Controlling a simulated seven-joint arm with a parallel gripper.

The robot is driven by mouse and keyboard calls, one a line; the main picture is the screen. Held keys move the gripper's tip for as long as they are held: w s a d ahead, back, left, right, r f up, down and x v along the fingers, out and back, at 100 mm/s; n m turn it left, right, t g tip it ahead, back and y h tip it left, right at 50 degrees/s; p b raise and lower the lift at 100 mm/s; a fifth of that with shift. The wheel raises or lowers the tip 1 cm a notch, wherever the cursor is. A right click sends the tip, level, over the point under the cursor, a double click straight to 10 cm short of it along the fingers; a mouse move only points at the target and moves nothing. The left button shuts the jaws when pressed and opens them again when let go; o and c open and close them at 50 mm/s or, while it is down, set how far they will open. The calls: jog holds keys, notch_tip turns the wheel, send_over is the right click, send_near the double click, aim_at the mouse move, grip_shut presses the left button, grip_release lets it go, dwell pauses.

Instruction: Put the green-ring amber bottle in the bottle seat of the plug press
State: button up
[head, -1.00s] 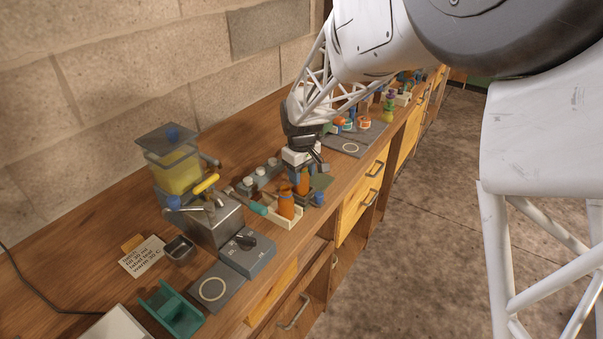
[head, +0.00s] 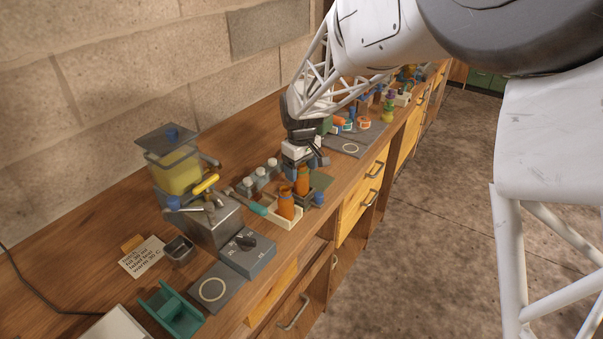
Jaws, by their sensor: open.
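Two amber bottles stand in a small white tray on the bench: a nearer one (head: 286,203) and a farther one (head: 303,181). They are too small for me to tell a green ring on either. My gripper (head: 304,165) is open and points down just above the farther bottle, with no bottle lifted in it. A dark low device with a blue knob (head: 318,198) sits right beside the bottles. I cannot tell whether it is the plug press, and no bottle seat shows clearly.
White-capped bottles (head: 261,173) stand in a rack behind the tray. A still with a yellow tank (head: 180,170), a dial box (head: 247,252), a ringed grey plate (head: 214,289) and a teal holder (head: 171,310) stand left.

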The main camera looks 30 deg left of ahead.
notch_tip(320, 180, up, 10)
dwell(0.5)
dwell(0.8)
jog(key=s+d+r+m+t, duration=0.1)
jog(key=d+r+m, duration=0.3)
jog(key=d, duration=1.4)
jog(key=s+d+r+m, duration=0.1)
jog(key=d+r+m, duration=0.25)
jog(key=d, duration=1.35)
jog(key=s+d+f+m+t, duration=0.1)
jog(key=s+d+f+m, duration=0.2)
jog(key=s+d+m, duration=0.5)
jog(key=s+d, duration=1.3)
jog(key=d, duration=0.3)
jog(key=shift+s+d+f+t, duration=0.25)
jog(key=shift+t, duration=0.05)
